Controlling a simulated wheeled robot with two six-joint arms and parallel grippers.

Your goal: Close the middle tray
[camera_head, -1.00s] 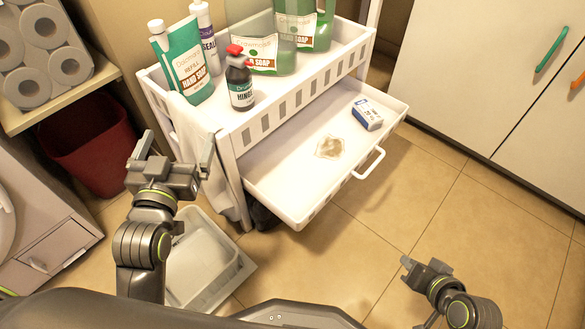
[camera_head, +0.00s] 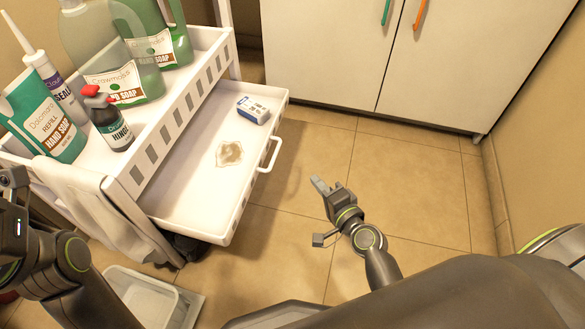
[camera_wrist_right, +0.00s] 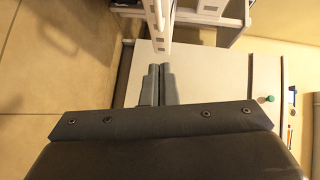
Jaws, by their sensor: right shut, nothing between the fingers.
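The middle tray (camera_head: 180,200) of the white cart is pulled out toward the lower right in the head view. Its white handle (camera_head: 272,156) is on its front edge. A small blue-and-white box (camera_head: 253,109) and a crumpled, clear-and-brown item (camera_head: 229,153) lie in it. My right gripper (camera_head: 320,186) is shut and empty, in front of the tray and apart from the handle. In the right wrist view its two fingers (camera_wrist_right: 158,85) are together, just below a white bar (camera_wrist_right: 160,25) of the cart. My left arm is at the left edge; its fingers are out of view.
The cart's top shelf (camera_head: 178,104) holds several bottles, including a dark one with a red cap (camera_head: 108,122). A grey cloth (camera_head: 95,210) hangs on its side. A bin (camera_head: 145,300) stands on the floor below. White cabinets (camera_head: 330,50) stand behind. The floor right of the tray is clear.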

